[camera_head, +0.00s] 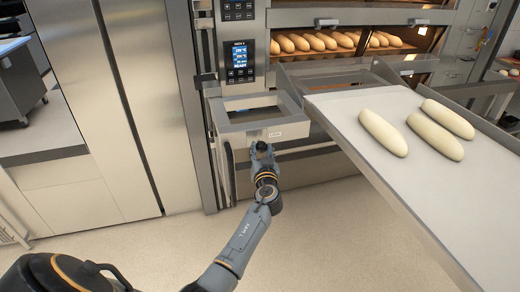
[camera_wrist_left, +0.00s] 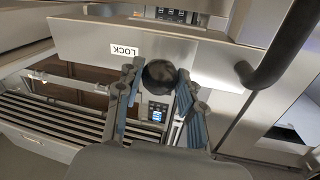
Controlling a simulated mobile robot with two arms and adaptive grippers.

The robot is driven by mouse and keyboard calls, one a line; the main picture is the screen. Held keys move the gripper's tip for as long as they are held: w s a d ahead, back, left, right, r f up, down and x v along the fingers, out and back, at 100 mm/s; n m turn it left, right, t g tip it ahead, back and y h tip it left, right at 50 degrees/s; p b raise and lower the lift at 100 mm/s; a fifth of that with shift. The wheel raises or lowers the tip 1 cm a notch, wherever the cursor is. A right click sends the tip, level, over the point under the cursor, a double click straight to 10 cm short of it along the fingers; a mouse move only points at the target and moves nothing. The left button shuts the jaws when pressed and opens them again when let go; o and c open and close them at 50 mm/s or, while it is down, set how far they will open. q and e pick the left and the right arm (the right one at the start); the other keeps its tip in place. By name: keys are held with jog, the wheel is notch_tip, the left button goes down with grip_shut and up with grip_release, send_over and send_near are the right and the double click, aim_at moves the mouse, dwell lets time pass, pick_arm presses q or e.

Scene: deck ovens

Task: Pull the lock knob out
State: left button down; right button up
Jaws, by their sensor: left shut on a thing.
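The lock knob (camera_wrist_left: 160,76) is a round black knob on a metal panel with a white LOCK label (camera_wrist_left: 124,50) in the left wrist view. My left gripper (camera_wrist_left: 156,92) is shut on it, with one finger on each side. In the head view my left gripper (camera_head: 262,152) is at the front of the metal bracket under the oven's control panel, and it hides most of the knob. My right gripper is not in view.
A loader tray (camera_head: 345,97) with pale dough loaves (camera_head: 383,132) slopes in from the right, close to my left arm. The oven control panel (camera_head: 239,62) is above the bracket. Baked loaves (camera_head: 315,42) sit in the lit oven behind. The floor (camera_head: 150,240) at the lower left is clear.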

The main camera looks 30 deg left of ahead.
pick_arm(q)
jog(key=shift+s+d+f, duration=0.1)
jog(key=shift+s+d, duration=0.05)
jog(key=shift+d, duration=0.1)
jog(key=shift+f, duration=0.1)
jog(key=c, duration=1)
grip_release()
jog(key=shift+o, duration=0.9)
jog(key=v, duration=1.2)
jog(key=shift+d, duration=0.15)
